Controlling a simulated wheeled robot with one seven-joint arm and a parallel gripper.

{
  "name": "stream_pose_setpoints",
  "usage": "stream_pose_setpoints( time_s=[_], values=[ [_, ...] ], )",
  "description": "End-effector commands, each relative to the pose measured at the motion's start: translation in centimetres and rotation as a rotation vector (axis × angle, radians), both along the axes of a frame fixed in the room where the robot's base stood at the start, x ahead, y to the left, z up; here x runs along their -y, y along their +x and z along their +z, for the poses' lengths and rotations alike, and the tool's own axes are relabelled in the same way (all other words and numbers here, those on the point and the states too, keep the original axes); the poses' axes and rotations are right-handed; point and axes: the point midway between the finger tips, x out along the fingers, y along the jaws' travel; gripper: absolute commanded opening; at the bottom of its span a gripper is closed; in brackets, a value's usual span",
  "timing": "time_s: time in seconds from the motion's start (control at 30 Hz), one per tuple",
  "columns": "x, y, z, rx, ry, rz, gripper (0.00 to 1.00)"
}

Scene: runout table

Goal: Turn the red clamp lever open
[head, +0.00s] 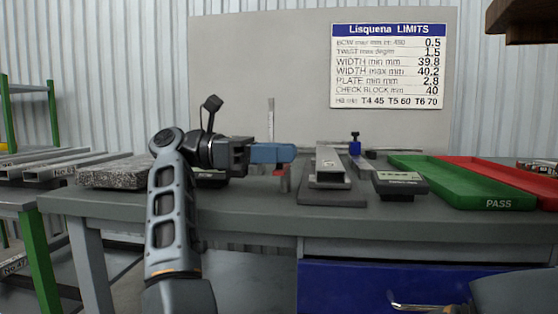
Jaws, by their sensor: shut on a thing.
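My gripper (286,154) reaches in from the left over the table, its blue fingers pointing right. A small red part, which looks like the red clamp lever (285,181), shows just below the fingertips; the fingers hide its upper part. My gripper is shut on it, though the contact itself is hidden. A thin upright grey scale (270,118) rises behind the fingers. The lever's exact angle cannot be told from this view.
Right of the lever, a metal channel piece (330,165) lies on a dark plate (335,197). A black gauge (400,186), a green PASS tray (455,188) and a red tray (500,174) follow. A granite slab (115,175) lies left. The table's front edge is clear.

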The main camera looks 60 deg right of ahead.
Motion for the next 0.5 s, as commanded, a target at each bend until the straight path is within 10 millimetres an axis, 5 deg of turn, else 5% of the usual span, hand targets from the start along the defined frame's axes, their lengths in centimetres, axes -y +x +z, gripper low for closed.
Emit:
stream_pose_setpoints(
  time_s=[0.37,0.4,0.5],
  values=[
    [-0.01,0.00,0.06,0.000,-0.001,-0.004,0.00],
    [0.00,0.00,0.06,0.000,-0.001,-0.003,0.34],
    [0.00,0.00,0.06,0.000,-0.001,-0.003,0.44]
  ],
)
